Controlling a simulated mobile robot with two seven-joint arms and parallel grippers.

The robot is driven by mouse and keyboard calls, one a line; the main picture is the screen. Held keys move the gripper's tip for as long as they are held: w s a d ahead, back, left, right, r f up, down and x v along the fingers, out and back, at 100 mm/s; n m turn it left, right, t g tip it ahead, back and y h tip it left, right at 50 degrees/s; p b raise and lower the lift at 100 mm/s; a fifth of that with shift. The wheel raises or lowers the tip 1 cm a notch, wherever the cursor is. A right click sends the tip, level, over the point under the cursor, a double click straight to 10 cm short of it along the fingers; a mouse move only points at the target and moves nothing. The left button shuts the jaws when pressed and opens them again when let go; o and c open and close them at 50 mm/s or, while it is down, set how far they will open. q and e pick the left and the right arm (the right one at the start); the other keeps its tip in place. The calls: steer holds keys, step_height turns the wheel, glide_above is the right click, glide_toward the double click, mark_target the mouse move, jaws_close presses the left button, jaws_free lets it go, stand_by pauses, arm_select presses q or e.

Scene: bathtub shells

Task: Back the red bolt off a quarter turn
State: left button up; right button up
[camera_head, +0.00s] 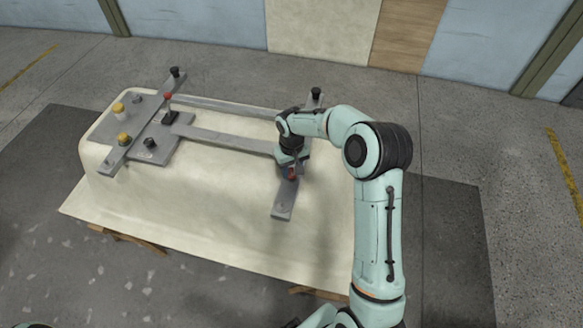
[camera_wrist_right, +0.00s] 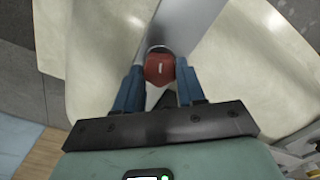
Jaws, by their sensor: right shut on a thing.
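The red bolt (camera_wrist_right: 159,69) has a hexagonal head with a pale mark on top. It sits on a grey metal bar (camera_wrist_right: 186,25). The blue fingers of my right gripper (camera_wrist_right: 160,85) stand on either side of the bolt head and are shut on it. In the head view the red of the bolt (camera_head: 292,177) shows just below my right gripper (camera_head: 291,170), near the right end of the cream tub shell. The grey bar (camera_head: 284,203) runs down from there towards the front edge. My left gripper is not in view.
The upturned cream shell (camera_head: 200,208) carries a grey metal frame (camera_head: 222,140). Yellow knobs (camera_head: 123,139), black knobs (camera_head: 175,71) and a red-topped lever (camera_head: 168,98) stand up at its left end. Another black knob (camera_head: 316,93) stands behind my right wrist. The floor around the shell is open.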

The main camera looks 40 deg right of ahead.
steer(key=n, duration=0.6)
steer(key=shift+p, duration=0.35)
steer(key=n, duration=0.3)
steer(key=shift+n, duration=0.4)
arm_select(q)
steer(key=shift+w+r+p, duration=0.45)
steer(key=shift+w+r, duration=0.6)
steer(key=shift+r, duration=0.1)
arm_select(e)
steer(key=shift+n, duration=1.7)
steer(key=o, duration=1.1)
steer(key=shift+c, duration=0.2)
